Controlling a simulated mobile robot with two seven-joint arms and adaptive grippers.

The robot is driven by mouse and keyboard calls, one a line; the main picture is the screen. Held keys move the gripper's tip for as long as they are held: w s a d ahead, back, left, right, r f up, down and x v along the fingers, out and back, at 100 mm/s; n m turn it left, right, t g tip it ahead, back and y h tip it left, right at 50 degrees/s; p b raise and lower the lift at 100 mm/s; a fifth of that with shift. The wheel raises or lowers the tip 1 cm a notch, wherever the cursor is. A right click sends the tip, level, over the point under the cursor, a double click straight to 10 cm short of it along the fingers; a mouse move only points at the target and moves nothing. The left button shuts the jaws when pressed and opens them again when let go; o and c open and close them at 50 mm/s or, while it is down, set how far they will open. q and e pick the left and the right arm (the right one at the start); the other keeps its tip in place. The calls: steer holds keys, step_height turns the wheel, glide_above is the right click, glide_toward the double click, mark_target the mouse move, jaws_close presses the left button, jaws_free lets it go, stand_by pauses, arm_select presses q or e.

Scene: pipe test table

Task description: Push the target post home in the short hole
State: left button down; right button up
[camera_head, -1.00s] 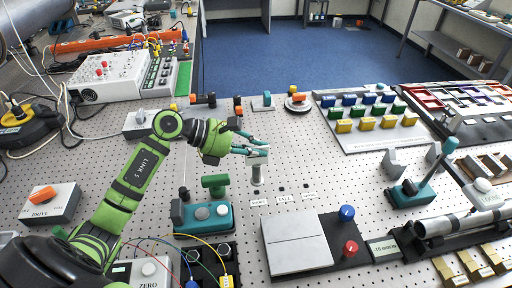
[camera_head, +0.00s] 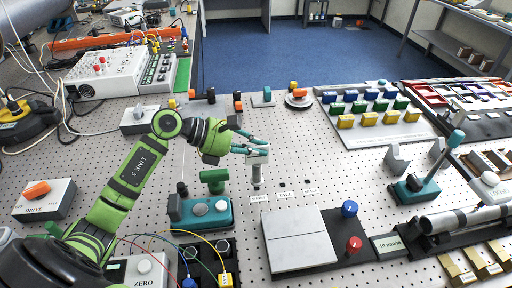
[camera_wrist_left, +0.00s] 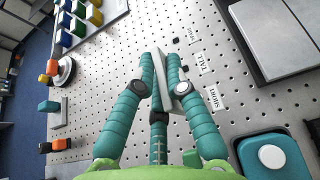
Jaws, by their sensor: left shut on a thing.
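The grey post (camera_head: 257,172) stands upright in the fingers of my left gripper (camera_head: 256,150). That gripper is shut on the post's upper part. The post's foot is just behind the SHORT label (camera_head: 259,198), where the short hole lies. The foot covers that hole, so I cannot tell how deep the post sits. In the left wrist view the teal fingers (camera_wrist_left: 161,88) close around the post (camera_wrist_left: 165,80), next to the SHORT label (camera_wrist_left: 214,98). Two other dark holes (camera_head: 282,185) show to the right with their own labels. My right gripper is not in view.
A teal device (camera_head: 203,212) with grey buttons stands just left of the labels. A pale flat plate (camera_head: 298,240) lies in front, with blue (camera_head: 349,208) and red (camera_head: 354,243) knobs beside it.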

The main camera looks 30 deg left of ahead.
mark_target(251, 155)
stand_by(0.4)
arm_select(q)
steer(key=shift+b, duration=0.4)
steer(key=shift+f+b, duration=1.6)
steer(key=shift+b, duration=0.3)
steer(key=c, duration=1.2)
jaws_free()
steer(key=v, duration=1.2)
steer(key=shift+r, duration=0.1)
